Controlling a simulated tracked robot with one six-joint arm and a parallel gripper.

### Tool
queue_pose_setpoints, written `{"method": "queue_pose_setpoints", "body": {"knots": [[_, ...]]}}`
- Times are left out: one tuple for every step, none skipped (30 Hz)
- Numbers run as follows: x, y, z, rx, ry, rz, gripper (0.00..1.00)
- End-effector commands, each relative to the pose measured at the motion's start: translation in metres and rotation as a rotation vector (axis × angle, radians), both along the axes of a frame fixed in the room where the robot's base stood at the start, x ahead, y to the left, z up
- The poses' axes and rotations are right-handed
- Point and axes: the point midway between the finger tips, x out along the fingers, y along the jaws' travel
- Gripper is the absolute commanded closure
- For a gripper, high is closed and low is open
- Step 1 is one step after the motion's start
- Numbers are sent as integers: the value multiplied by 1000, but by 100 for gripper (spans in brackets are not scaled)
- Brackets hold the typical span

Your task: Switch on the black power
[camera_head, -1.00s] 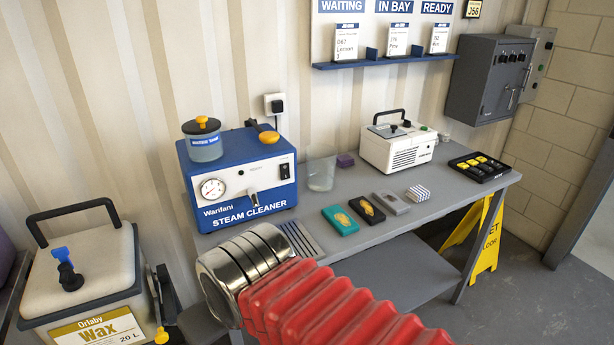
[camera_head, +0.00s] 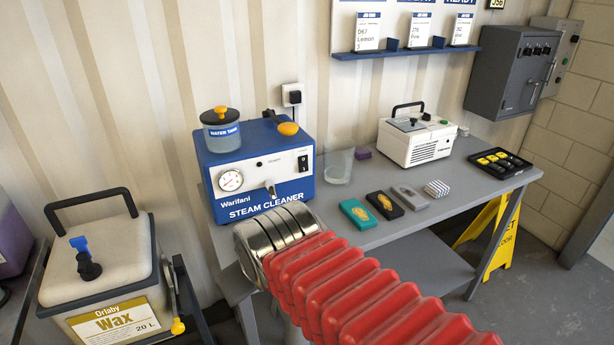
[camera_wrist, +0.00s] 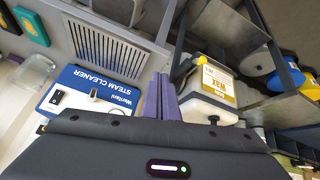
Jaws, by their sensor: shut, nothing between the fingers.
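The blue and white steam cleaner (camera_head: 255,165) stands on the left end of the grey bench. My gripper (camera_wrist: 161,92) has purple fingers shut together, empty, to the right of the cleaner in that view and apart from the switch. In the head view my gripper is hidden beyond my red arm.
A wax container (camera_head: 100,270) stands at left. A glass beaker (camera_head: 339,166), small boxes and a white machine (camera_head: 417,140) are along the bench (camera_head: 400,228). A black tray (camera_head: 492,163) is at its right end. A yellow floor sign (camera_head: 490,235) stands below.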

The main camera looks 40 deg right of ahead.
Motion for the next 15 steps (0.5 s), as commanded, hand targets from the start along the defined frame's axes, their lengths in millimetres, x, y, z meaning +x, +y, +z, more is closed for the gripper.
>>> {"method": "queue_pose_setpoints", "body": {"knots": [[11, -16, -2, -42, -18, 1, 100], [18, -25, -1, -71, -35, 6, 100], [28, -38, -1, -115, -56, 17, 100], [35, -49, 0, -149, -72, 26, 100], [42, -59, 1, -184, -86, 36, 100], [51, -72, 1, -229, -104, 51, 100], [57, -82, 2, -263, -118, 62, 100], [62, -92, 2, -298, -129, 74, 100], [70, -105, 3, -344, -145, 90, 100], [74, -114, 4, -378, -155, 104, 100], [79, -124, 4, -412, -165, 116, 100], [85, -136, 4, -456, -177, 135, 100], [89, -145, 5, -490, -185, 150, 100], [93, -154, 5, -523, -194, 163, 100], [97, -166, 5, -567, -205, 181, 100]]}}
